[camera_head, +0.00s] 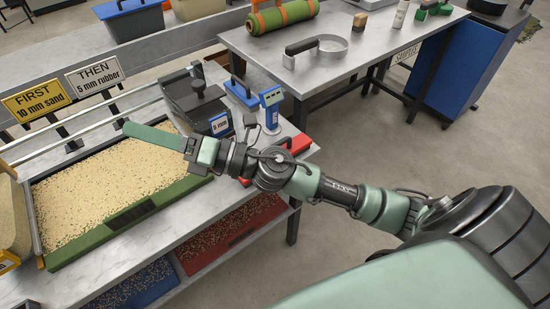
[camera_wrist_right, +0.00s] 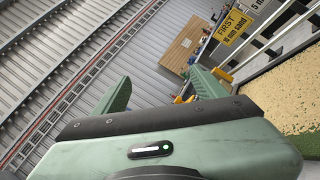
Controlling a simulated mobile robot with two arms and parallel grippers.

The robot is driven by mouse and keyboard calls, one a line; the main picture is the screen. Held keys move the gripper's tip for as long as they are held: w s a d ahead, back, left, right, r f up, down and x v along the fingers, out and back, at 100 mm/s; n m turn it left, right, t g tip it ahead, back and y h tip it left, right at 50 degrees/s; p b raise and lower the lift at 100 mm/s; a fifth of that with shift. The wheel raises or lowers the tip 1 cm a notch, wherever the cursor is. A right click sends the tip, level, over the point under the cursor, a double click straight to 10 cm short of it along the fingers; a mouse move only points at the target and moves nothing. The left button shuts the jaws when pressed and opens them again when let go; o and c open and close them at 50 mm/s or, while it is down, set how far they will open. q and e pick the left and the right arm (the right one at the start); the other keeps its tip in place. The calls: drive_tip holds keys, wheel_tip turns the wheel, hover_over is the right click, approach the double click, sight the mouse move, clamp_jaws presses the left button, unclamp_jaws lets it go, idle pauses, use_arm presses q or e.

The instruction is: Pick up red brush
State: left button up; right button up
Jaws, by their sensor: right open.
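A red item (camera_head: 298,146), which looks like the red brush, lies at the right edge of the near metal table in the head view. My right forearm and wrist cross over it and hide much of it, so its full shape cannot be told. My right gripper (camera_head: 152,136) is beyond it to the left, above the sand-filled tray. In the right wrist view the two green fingers of my right gripper (camera_wrist_right: 160,90) stand apart with nothing between them. The red brush does not show there. My left gripper is not in view.
A green-edged tray of sand (camera_head: 117,226) fills the left of the near table. A second table (camera_head: 355,55) is behind.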

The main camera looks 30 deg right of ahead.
wheel_tip(320, 180, down, 12)
drive_tip(key=s+d+r+n+g+h, duration=0.1)
drive_tip(key=s+n+g+h, duration=0.25)
drive_tip(key=n+g, duration=0.95)
drive_tip(key=w+d+f+n+h, duration=0.1)
drive_tip(key=d+h, duration=0.3)
drive_tip(key=d, duration=0.5)
drive_tip(key=w+d+f+n+h, duration=0.1)
drive_tip(key=d+f+n+h, duration=0.2)
drive_tip(key=d, duration=0.6)
drive_tip(key=w+d+f+n+t+h, duration=0.1)
drive_tip(key=d+f+n+h, duration=0.1)
drive_tip(key=d+h, duration=0.3)
drive_tip(key=shift+w+d+f+n, duration=0.1)
drive_tip(key=shift+d+f+n, duration=0.05)
drive_tip(key=shift+d, duration=0.95)
drive_tip(key=shift+d+f+n, duration=0.15)
drive_tip(key=shift+d, duration=0.95)
drive_tip(key=f, duration=0.3)
drive_tip(key=w+f+p, duration=0.1)
drive_tip(key=f, duration=0.2)
drive_tip(key=shift+w+d+f, duration=0.1)
drive_tip(key=shift+w+d, duration=0.05)
drive_tip(key=shift+w, duration=0.05)
drive_tip(key=shift+w+f, duration=0.15)
drive_tip(key=shift+f, duration=0.4)
drive_tip(key=c, duration=1.4)
drive_tip(key=shift+r, duration=0.1)
drive_tip(key=shift+c, duration=0.2)
